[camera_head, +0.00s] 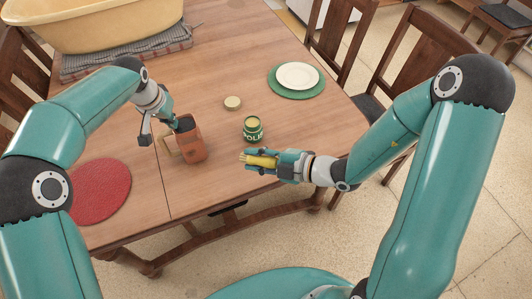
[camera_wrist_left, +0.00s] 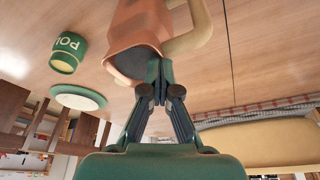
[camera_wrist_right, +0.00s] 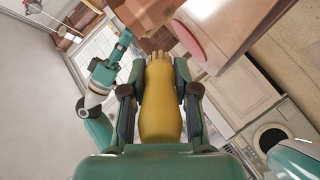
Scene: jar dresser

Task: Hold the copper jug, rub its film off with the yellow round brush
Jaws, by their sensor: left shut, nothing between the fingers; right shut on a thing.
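The copper jug (camera_head: 194,147) stands upright on the table, its handle to the left in the head view. My left gripper (camera_head: 184,122) is shut at its top rim; in the left wrist view the fingertips (camera_wrist_left: 160,92) meet at the edge of the jug's mouth (camera_wrist_left: 135,62), with nothing seen between them. Whether they touch the rim, I cannot tell. My right gripper (camera_head: 268,161) is shut on the yellow brush (camera_head: 258,160), held to the right of the jug and apart from it. In the right wrist view the brush (camera_wrist_right: 159,100) shows a pale, stubby, finger-like end pointing away.
An open green polish jar (camera_head: 253,131) stands just behind my right gripper, with a round lid (camera_head: 232,103) further back. A red round mat (camera_head: 100,192) lies left. A white plate (camera_head: 298,76) on a green mat and a yellow tub (camera_head: 95,28) on a folded cloth are at the back.

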